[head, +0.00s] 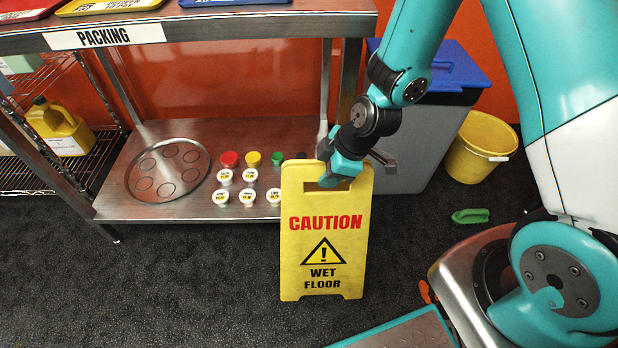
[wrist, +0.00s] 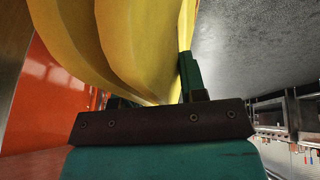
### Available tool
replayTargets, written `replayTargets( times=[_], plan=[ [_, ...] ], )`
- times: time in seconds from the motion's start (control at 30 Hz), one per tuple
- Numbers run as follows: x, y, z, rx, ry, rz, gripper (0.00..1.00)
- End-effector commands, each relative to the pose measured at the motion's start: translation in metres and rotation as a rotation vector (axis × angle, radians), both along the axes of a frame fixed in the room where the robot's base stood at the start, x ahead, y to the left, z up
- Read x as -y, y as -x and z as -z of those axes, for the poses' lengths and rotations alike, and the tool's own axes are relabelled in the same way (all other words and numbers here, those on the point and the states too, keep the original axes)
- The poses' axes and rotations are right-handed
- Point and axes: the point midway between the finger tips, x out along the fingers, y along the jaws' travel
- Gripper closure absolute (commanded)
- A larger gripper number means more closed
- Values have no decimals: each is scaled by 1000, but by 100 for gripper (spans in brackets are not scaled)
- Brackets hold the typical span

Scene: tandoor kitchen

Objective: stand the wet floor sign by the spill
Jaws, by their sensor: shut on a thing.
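The yellow wet floor sign (head: 322,273) is upright in the middle of the head view, its caution lettering facing the camera. My gripper (head: 341,177) is shut on the sign at its top, by the handle slot. In the wrist view the sign (wrist: 135,45) fills the space above my gripper (wrist: 150,98), with a green finger against its right side. I cannot tell whether the sign's foot touches the floor. No spill can be made out in these views.
A steel packing table (head: 215,30) with a lower shelf (head: 150,208) stands behind the sign, holding a round tray (head: 168,170) and several small tubs. A grey bin (head: 425,135), a yellow bucket (head: 481,146) and a green brush (head: 470,216) are to the right. Dark floor (head: 190,290) is clear at front left.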

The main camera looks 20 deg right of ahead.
Motion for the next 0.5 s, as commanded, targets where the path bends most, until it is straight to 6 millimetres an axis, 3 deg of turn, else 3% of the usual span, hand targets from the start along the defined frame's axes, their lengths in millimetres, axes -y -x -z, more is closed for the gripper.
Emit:
replayTargets(
  times=[0.13,0.37,0.5],
  plan=[
    [1,-1,5,0,0,8,100],
    [7,-1,35,0,0,16,100],
    [8,-1,36,1,0,18,100]
  ],
)
